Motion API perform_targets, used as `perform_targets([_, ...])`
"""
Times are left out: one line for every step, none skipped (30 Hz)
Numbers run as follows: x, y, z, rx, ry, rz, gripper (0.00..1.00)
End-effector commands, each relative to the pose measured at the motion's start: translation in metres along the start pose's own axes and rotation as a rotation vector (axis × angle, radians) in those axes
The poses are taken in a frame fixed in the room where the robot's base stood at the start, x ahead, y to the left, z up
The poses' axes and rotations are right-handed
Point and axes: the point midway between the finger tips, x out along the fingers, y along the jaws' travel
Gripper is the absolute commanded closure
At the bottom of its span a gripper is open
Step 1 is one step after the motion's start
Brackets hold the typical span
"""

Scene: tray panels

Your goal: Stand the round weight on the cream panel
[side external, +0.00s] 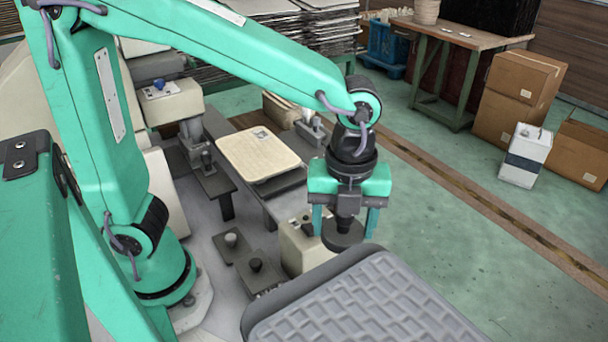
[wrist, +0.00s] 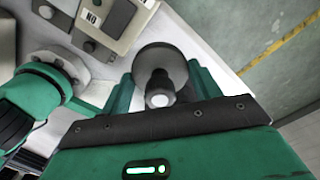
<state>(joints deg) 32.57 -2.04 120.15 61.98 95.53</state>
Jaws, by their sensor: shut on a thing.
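The round weight (side external: 343,236) is a dark grey disc with a narrower knob on top. My gripper (side external: 345,212) is shut on its knob and holds it roughly level in the air. In the wrist view the weight (wrist: 163,60) sits between the two green fingers of my gripper (wrist: 160,88), and the disc spreads beyond them. The cream panel (side external: 258,153) is a flat, pale, rounded board with a small label near its far edge. It lies left of and behind my gripper in the side view, bare on top. I do not see it in the wrist view.
A grey textured panel (side external: 365,305) fills the near foreground, just below the weight in the picture. A cream box (side external: 302,250) stands left of the weight, beside dark plates with knobs (side external: 255,268). A beige machine (side external: 172,103) stands left of the cream panel.

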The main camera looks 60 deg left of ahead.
Motion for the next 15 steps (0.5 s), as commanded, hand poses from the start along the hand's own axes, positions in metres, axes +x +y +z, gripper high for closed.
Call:
perform_targets([-0.004,0.001,0.008,-0.045,-0.001,-0.006,0.79])
perform_targets([-0.006,0.002,0.012,-0.072,-0.001,-0.006,0.79])
perform_targets([-0.009,0.004,0.018,-0.113,-0.001,-0.007,0.79])
perform_targets([-0.011,0.005,0.023,-0.144,0.000,-0.006,0.79])
perform_targets([-0.013,0.007,0.028,-0.179,0.000,-0.006,0.79])
perform_targets([-0.017,0.010,0.035,-0.226,0.000,-0.007,0.79])
perform_targets([-0.019,0.012,0.041,-0.263,0.000,-0.007,0.79])
perform_targets([-0.022,0.014,0.046,-0.301,0.000,-0.007,0.79])
perform_targets([-0.025,0.018,0.053,-0.352,0.000,-0.007,0.79])
perform_targets([-0.028,0.020,0.059,-0.391,0.000,-0.008,0.79])
perform_targets([-0.030,0.023,0.064,-0.429,0.000,-0.007,0.79])
perform_targets([-0.033,0.027,0.071,-0.481,0.000,-0.006,0.79])
perform_targets([-0.036,0.030,0.076,-0.520,0.000,-0.007,0.79])
perform_targets([-0.038,0.033,0.081,-0.557,0.000,-0.007,0.79])
perform_targets([-0.042,0.037,0.088,-0.609,0.000,-0.006,0.79])
